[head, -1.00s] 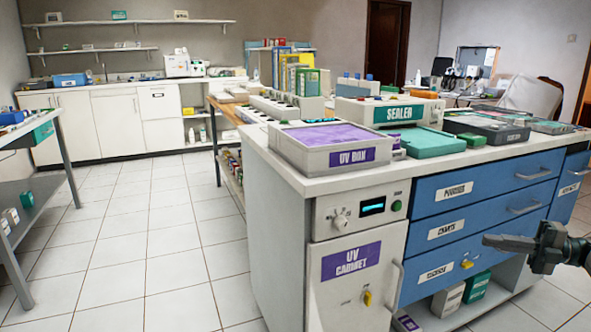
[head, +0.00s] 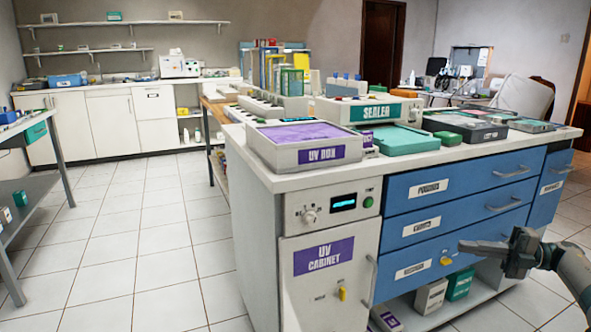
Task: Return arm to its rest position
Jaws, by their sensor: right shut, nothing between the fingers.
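My right gripper (head: 484,246) is at the lower right of the head view, in front of the blue drawers (head: 455,215) of the counter unit. Its fingers point left and are shut with nothing between them. The fingertips appear near the yellow key (head: 446,261) on the lowest drawer; I cannot tell the exact gap, but the gripper holds nothing. My right forearm comes in from the right edge. My left gripper is not in view.
The counter (head: 400,160) carries a UV box (head: 320,155), a sealer (head: 373,111) and trays. Below is the UV cabinet (head: 325,285), its door closed. Boxes (head: 431,297) stand on the low shelf. Tiled floor (head: 160,240) at left is free. A metal side table (head: 50,170) stands far left.

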